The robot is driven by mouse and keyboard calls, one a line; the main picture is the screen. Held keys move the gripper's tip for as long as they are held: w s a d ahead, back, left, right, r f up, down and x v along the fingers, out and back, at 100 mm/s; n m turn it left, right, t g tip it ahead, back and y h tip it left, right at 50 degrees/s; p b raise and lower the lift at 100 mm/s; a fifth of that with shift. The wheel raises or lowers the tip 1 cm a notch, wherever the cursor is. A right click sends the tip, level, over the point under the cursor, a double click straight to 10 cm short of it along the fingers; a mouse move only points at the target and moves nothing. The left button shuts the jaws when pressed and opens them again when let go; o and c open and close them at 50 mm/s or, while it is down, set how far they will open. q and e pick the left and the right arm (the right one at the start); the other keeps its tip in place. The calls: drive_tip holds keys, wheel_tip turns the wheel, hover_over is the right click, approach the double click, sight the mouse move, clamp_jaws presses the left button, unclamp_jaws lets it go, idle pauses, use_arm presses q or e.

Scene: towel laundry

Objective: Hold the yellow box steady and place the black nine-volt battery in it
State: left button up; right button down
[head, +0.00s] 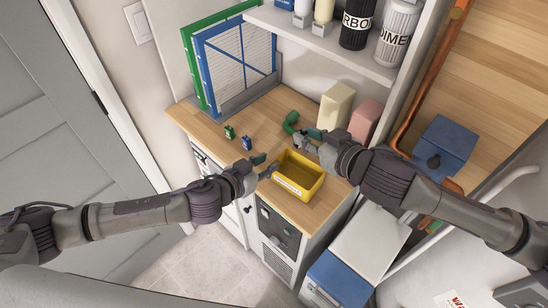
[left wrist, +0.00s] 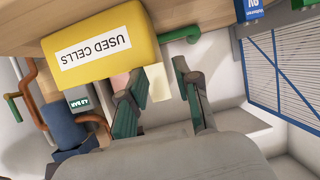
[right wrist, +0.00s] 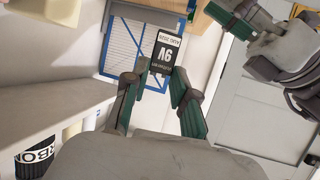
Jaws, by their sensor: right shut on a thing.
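The yellow box (head: 301,184) stands open-topped at the counter's front edge. Its white label, USED CELLS, shows on the yellow box in the left wrist view (left wrist: 87,68). My left gripper (head: 261,166) is just left of the box. In the left wrist view its fingers (left wrist: 158,85) are apart with nothing gripped between them; whether a finger touches the box is unclear. My right gripper (head: 304,141) is behind the box, towards the back of the counter. It is shut on the black nine-volt battery (right wrist: 165,66), whose 9V label shows between the fingertips.
Small green (head: 229,131) and blue (head: 247,143) batteries stand on the counter left of the box. A green hooked pipe (head: 290,121), cream block (head: 336,104) and pink block (head: 365,120) are behind. Blue and green framed filters (head: 235,60) lean at the back left.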

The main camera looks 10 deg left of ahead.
sight(277, 158)
use_arm(q)
drive_tip(key=shift+x, duration=2.35)
clamp_jaws()
